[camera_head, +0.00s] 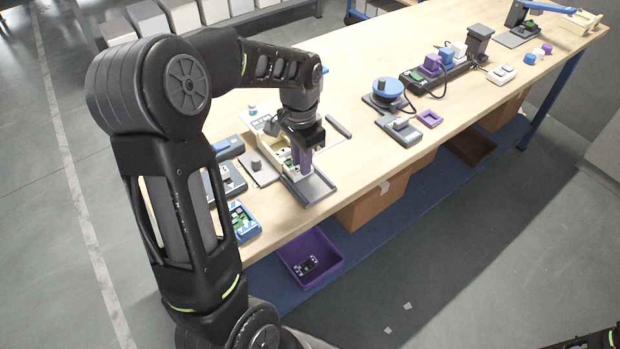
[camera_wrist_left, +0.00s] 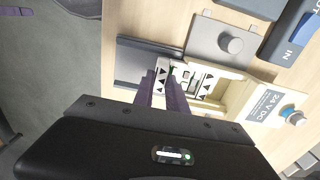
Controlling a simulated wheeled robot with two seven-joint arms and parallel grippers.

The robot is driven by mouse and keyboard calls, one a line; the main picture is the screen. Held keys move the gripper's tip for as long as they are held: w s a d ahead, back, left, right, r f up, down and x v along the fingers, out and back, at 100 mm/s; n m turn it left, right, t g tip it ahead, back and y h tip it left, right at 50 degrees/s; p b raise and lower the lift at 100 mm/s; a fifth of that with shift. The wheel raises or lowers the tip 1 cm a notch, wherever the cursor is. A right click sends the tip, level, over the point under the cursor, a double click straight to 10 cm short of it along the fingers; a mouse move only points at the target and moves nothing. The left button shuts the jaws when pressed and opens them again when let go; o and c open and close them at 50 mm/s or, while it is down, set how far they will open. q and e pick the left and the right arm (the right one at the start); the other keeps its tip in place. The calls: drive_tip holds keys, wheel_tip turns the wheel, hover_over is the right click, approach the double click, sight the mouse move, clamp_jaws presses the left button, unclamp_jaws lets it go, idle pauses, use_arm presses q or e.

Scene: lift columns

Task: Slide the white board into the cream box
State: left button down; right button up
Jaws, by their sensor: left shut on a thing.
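The cream box (camera_wrist_left: 238,92) lies on the bench with a "24 V DC" label; it also shows in the head view (camera_head: 266,144), partly behind my gripper. The white board (camera_wrist_left: 200,84), with black triangle marks, is at the box's open end by the grey tray. My left gripper (camera_wrist_left: 163,80) has purple fingers shut on the board's near end; they also show in the head view (camera_head: 303,168). The fingers hide part of the board, so I cannot tell how deep it sits in the box. My right gripper is out of the frames.
A grey tray (camera_head: 311,190) lies at the bench's front edge beside the box. A grey plate with a knob (camera_wrist_left: 228,44) and dark devices (camera_head: 228,180) stand close by. A purple bin (camera_head: 327,250) is on the shelf below. Bare wood (camera_head: 350,175) lies to the right.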

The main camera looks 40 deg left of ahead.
use_arm(q)
drive_tip(key=shift+w+a+p, duration=0.2)
drive_tip(key=shift+w+a, duration=0.1)
drive_tip(key=shift+a, duration=0.7)
drive_tip(key=shift+w+a+p, duration=0.2)
drive_tip(key=shift+w+a, duration=0.1)
drive_tip(key=shift+a, duration=0.65)
drive_tip(key=c, duration=1.4)
unclamp_jaws()
drive_tip(key=shift+r, duration=0.15)
wheel_tip(320, 180, up, 6)
drive_tip(key=p, duration=0.4)
